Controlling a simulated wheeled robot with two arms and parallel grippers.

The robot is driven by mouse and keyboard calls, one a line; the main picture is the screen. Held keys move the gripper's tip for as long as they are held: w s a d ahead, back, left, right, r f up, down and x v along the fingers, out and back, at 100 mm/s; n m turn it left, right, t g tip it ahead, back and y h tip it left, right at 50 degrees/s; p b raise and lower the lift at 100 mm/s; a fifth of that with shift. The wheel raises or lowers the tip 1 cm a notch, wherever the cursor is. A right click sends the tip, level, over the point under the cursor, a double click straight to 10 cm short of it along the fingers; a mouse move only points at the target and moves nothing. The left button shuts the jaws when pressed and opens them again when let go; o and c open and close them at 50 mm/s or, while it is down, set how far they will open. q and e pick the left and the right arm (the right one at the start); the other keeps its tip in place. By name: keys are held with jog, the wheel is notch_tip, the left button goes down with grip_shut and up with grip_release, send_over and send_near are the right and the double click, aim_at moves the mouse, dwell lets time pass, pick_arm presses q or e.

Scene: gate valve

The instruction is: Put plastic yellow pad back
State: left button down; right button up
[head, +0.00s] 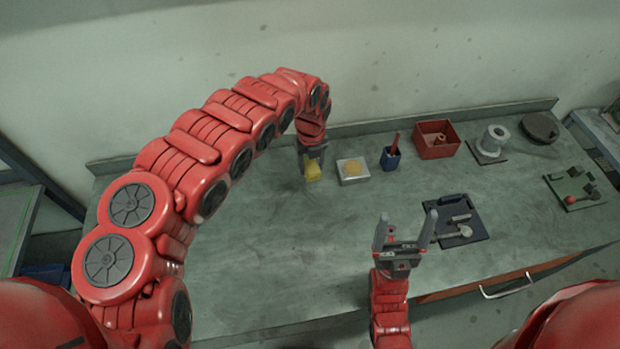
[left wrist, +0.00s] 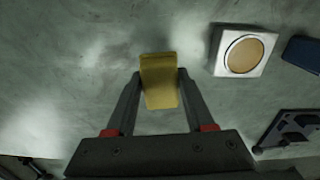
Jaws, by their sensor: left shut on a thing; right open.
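The yellow pad (head: 313,171) is a small yellow block near the back of the workbench. My left gripper (head: 311,163) is shut on it, and the left wrist view shows the pad (left wrist: 159,82) between the two fingertips (left wrist: 158,88). I cannot tell whether the pad touches the bench. A white square holder with a round yellow top (head: 353,170) stands just right of the pad; the left wrist view shows it too (left wrist: 217,62). My right gripper (head: 405,235) is open and empty over the front middle of the bench.
A blue cup with a red-handled item (head: 391,158), a red box (head: 437,147) and a grey spool-like part (head: 493,141) stand along the back. A dark tray with metal parts (head: 454,222) lies right of my right gripper. The left bench surface (head: 255,260) is clear.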

aim_at(311, 185)
pick_arm(q)
notch_tip(311, 185, down, 2)
jog(key=shift+f, duration=0.1)
jog(key=shift+d+f+p, duration=0.1)
jog(key=shift+f+p, duration=0.3)
jog(key=shift+f, duration=0.05)
notch_tip(311, 185, down, 3)
jog(key=shift+r+p, duration=0.1)
jog(key=shift+p, duration=0.2)
jog(key=shift+f, duration=0.25)
